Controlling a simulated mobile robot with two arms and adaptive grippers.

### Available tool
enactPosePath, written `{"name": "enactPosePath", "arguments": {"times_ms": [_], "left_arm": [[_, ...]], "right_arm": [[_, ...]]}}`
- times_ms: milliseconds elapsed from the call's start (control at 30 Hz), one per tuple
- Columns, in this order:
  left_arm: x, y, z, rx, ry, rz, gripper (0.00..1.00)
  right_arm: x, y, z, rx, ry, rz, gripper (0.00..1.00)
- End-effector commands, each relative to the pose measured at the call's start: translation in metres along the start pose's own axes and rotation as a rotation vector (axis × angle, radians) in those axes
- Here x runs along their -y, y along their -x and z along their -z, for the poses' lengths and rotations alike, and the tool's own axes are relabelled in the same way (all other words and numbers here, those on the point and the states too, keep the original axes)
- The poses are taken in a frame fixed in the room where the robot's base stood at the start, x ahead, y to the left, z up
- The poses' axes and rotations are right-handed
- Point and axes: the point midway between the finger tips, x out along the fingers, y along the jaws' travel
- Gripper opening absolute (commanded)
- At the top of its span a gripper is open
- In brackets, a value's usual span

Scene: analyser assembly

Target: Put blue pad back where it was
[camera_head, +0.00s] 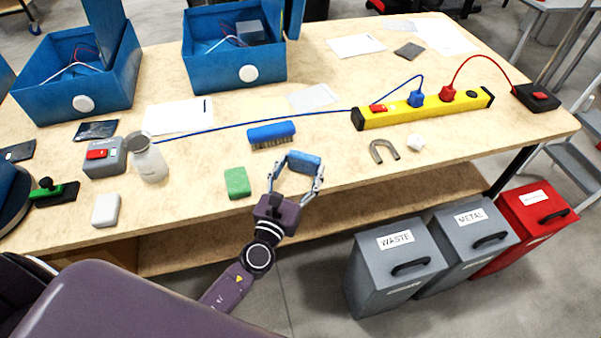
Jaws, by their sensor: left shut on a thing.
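The blue pad (304,162) is a small block between the fingers of my left gripper (298,172), near the front middle of the table. The gripper is shut on it, one finger at each end. I cannot tell whether the pad touches the tabletop or is held just above it. A green pad (237,183) lies flat to the left, and a white pad (106,210) lies farther left near the front edge. My right gripper is not in view.
A blue brush (271,133) lies just behind the gripper. A magnet (384,151) and a white lump (415,142) lie to the right, before a yellow power strip (420,112). Tabletop between green and white pads is clear.

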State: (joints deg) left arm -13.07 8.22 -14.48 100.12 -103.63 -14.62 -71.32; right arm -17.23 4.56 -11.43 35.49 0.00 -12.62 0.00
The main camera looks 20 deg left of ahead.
Motion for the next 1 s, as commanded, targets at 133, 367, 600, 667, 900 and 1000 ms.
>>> {"name": "enactPosePath", "arguments": {"times_ms": [133,367,600,667,900,1000], "left_arm": [[0.0002,-0.0001,-0.0006,0.001,0.0,0.0,0.44],[0.0003,-0.0001,0.0045,0.001,0.0,0.001,0.44],[0.0003,-0.0001,0.0028,0.0,0.0,0.001,0.8],[0.0003,0.0,0.0028,0.0,0.0,0.001,0.8],[0.0003,0.0,-0.0006,0.0,0.0,0.001,0.8],[-0.0022,-0.0013,0.0,0.0,-0.002,0.001,0.8]], "right_arm": [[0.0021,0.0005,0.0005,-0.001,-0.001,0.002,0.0],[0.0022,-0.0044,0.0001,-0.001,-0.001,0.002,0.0],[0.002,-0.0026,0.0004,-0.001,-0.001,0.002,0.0],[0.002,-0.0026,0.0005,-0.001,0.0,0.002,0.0],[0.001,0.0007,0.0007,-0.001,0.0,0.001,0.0],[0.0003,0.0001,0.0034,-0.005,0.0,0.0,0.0]]}}
